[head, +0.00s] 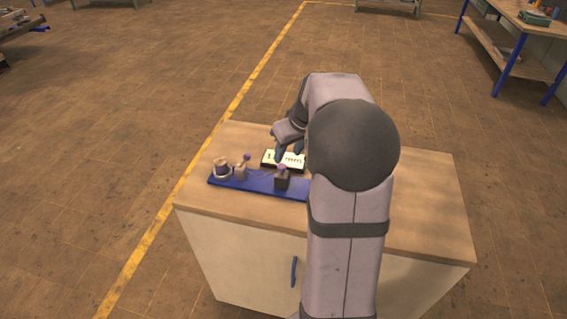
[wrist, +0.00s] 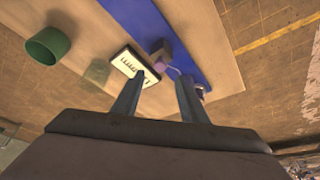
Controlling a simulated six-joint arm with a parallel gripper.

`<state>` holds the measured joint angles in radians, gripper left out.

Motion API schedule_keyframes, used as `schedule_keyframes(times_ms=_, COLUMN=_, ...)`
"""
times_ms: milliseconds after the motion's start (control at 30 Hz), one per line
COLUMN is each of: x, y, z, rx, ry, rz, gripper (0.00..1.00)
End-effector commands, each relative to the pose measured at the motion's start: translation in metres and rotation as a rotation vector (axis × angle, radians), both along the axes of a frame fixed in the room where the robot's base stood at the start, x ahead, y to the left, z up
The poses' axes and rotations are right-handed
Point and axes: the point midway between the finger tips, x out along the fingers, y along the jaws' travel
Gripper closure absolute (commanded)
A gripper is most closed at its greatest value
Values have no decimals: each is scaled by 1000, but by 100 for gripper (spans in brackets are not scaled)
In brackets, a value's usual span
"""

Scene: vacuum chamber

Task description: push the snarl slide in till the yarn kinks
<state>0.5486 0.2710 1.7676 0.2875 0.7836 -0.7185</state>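A long blue board (head: 257,182) lies on the cabinet top and also shows in the wrist view (wrist: 148,18). On it stand a pale spool-like part (head: 222,170) at the left, a small tan block with a purple knob (head: 241,170), and a dark block with a purple top (head: 282,181). The dark block also shows in the wrist view (wrist: 161,52). I cannot tell which part is the snarl slide. A thin yarn-like line (wrist: 174,70) runs by the dark block; its shape is unclear. My gripper (wrist: 160,79) is open and empty, above the board's back edge in the head view (head: 289,153).
A black-framed white card (head: 284,160) with dark marks lies behind the board, near my fingers. The wrist view shows a green cup (wrist: 48,45) and a dull greenish block (wrist: 97,72), hidden by my arm in the head view. The wooden top (head: 432,205) is clear at the right.

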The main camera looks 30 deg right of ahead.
Motion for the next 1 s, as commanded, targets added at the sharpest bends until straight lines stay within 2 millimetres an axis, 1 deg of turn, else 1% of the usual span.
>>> schedule_keyframes(times_ms=133, x=1, y=0, z=-2, rx=-2, ry=1, rz=4, gripper=60)
schedule_keyframes(times_ms=267, x=3, y=1, z=-9, rx=1, ry=3, rz=4, gripper=60)
schedule_keyframes(times_ms=600, x=19, y=1, z=-48, rx=1, ry=4, rz=3, gripper=60)
schedule_keyframes(times_ms=700, x=23, y=1, z=-57, rx=1, ry=4, rz=3, gripper=60)
schedule_keyframes(times_ms=833, x=26, y=1, z=-65, rx=1, ry=3, rz=1, gripper=60)
schedule_keyframes(times_ms=1000, x=28, y=0, z=-68, rx=-2, ry=0, rz=1, gripper=60)
